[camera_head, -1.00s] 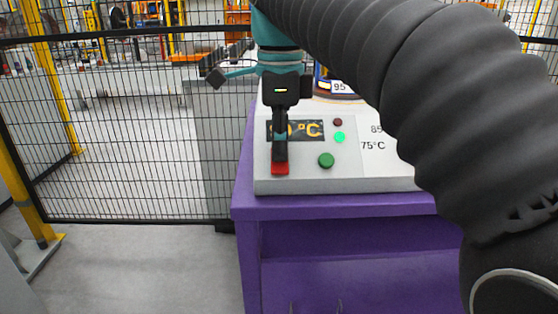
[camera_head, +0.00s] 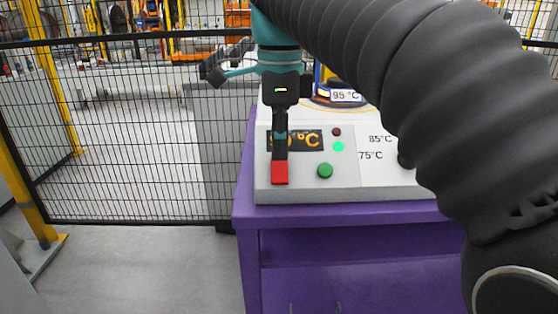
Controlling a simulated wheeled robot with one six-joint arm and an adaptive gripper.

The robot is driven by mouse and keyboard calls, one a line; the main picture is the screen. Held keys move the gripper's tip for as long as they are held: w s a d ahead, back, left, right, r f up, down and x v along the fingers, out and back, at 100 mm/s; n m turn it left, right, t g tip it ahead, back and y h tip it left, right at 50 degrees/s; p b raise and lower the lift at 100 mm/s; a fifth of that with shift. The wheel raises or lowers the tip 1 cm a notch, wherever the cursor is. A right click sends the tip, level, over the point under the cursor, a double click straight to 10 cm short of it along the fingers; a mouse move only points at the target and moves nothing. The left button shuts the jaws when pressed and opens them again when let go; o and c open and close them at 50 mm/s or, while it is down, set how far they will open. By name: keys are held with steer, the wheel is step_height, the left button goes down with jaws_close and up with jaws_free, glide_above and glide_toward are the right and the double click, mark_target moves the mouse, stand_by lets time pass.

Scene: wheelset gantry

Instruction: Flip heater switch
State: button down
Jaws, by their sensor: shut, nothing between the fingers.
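The heater's control panel (camera_head: 308,187) is a white sloped box on a purple cabinet. A red square switch (camera_head: 280,174) sits at its lower left, with a round green button (camera_head: 325,171) to its right. My gripper (camera_head: 280,158) is shut and points down at the upper edge of the red switch. Whether the fingertips touch the switch or stay just above it, I cannot tell. The gripper covers the left part of the display (camera_head: 306,140), which shows orange digits and "°C". A small green lamp (camera_head: 338,147) is lit below a dark red lamp (camera_head: 336,132).
The purple cabinet (camera_head: 345,215) carries the panel. A black mesh fence (camera_head: 120,150) with yellow posts stands at left and behind. My thick dark arm crosses the upper right and hides part of the panel. Labels read 95, 85 and 75 °C. Grey floor at lower left is clear.

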mark_target(279, 174)
step_height(279, 174, up, 2)
steer(key=shift+r+p, duration=0.1)
steer(key=shift+p, duration=0.75)
steer(key=shift+r, duration=1.05)
steer(key=s+d+f+n+t, duration=0.2)
steer(key=s+d+f+n, duration=0.2)
steer(key=f+n, duration=0.2)
steer(key=s+d+f+n+t, duration=0.1)
steer(key=s+d+f+n, duration=0.3)
steer(key=f, duration=0.5)
steer(key=s+d+f+n+t, duration=0.2)
steer(key=s+d+f+n, duration=0.2)
steer(key=f+n, duration=0.4)
steer(key=shift+s+d+f+t, duration=0.15)
steer(key=shift+s+f+t, duration=0.2)
steer(key=shift+s, duration=0.55)
steer(key=shift+d, duration=0.15)
